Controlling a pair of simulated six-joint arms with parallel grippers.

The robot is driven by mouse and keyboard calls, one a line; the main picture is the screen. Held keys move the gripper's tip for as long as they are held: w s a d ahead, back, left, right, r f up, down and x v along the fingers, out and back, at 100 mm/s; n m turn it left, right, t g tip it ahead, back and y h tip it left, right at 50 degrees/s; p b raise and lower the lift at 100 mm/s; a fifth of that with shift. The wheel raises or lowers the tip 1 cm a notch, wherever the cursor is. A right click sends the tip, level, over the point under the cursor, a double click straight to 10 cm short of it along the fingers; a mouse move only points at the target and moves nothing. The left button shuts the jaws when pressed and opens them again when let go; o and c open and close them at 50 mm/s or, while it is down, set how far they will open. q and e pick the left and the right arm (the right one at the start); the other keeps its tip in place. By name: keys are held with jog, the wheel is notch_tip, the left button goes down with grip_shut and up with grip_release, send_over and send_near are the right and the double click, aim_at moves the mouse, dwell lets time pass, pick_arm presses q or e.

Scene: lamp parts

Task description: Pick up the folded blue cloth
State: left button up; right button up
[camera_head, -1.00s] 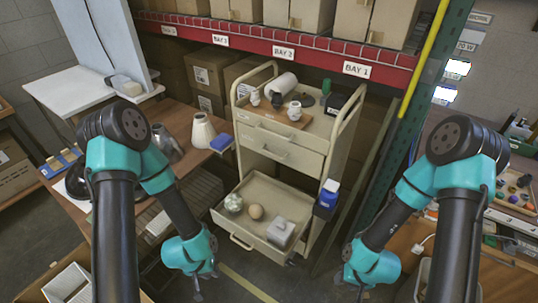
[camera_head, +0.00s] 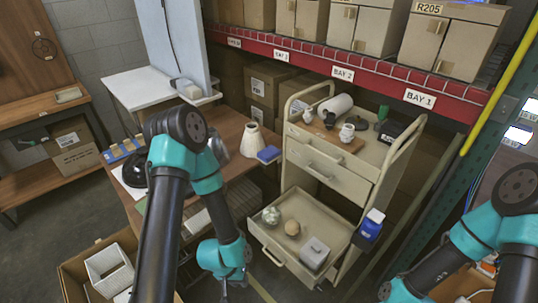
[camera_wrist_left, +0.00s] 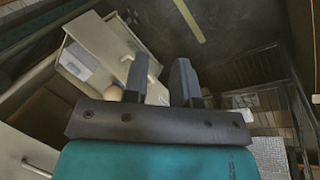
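A small folded blue cloth (camera_head: 269,154) lies at the right edge of the wooden table, beside a white cone-shaped shade, in the head view. My left gripper (camera_head: 234,288) hangs low at the bottom of the head view, below and apart from the cloth, its fingers partly cut off. In the left wrist view its two fingers (camera_wrist_left: 160,80) stand apart with nothing held between them. The cloth cannot be made out in the wrist view. My right arm shows at the bottom right of the head view, but its fingers are out of frame.
A cream cart (camera_head: 330,170) with an open lower drawer (camera_head: 262,232) stands right of the table; the drawer holds several items. A white shade (camera_head: 252,139) and a black lamp base (camera_head: 134,172) are on the table. A blue-and-white bottle (camera_head: 371,225) is at the cart's side.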

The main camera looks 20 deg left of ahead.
pick_arm(q)
jog(key=o, duration=1.4)
jog(key=shift+c, duration=0.2)
jog(key=shift+w, duration=0.1)
